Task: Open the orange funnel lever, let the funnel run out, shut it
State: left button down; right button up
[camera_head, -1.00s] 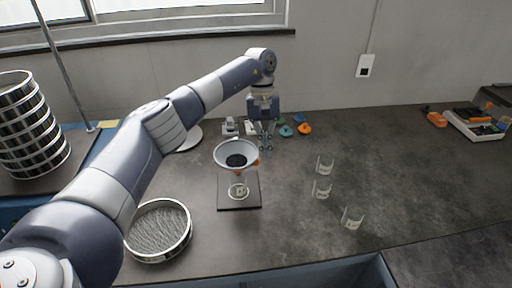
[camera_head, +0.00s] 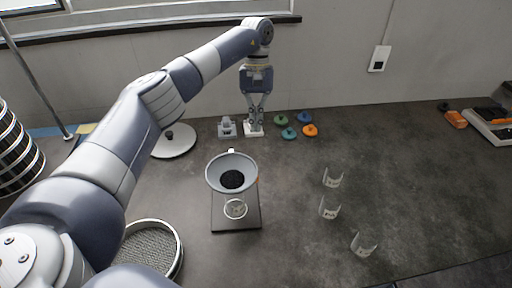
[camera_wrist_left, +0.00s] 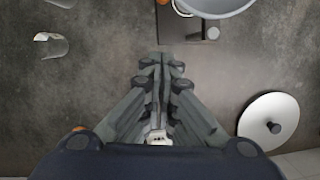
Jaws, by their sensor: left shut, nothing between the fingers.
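The funnel (camera_head: 231,173) is a grey-white bowl with dark material inside. It stands above a dark base plate (camera_head: 222,225), with a clear beaker (camera_head: 236,209) below. The orange lever (camera_head: 258,180) shows only as a small patch at the funnel's right side; whether it is open or shut I cannot tell. In the left wrist view an orange bit (camera_wrist_left: 162,2) is cut by the top edge beside the funnel's rim (camera_wrist_left: 215,10). My left gripper (camera_head: 256,121) is shut and empty, behind the funnel and apart from it. Its closed fingers (camera_wrist_left: 162,62) point toward the funnel stand. My right gripper is out of view.
Several coloured lids (camera_head: 289,133) lie behind, right of the gripper.

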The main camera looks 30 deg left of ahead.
pick_arm(q)
jog(key=s+d+f+p, duration=0.3)
jog(key=s+f+p, duration=0.3)
jog(key=f, duration=0.3)
jog(key=shift+f+p, duration=0.2)
jog(key=shift+p, duration=0.35)
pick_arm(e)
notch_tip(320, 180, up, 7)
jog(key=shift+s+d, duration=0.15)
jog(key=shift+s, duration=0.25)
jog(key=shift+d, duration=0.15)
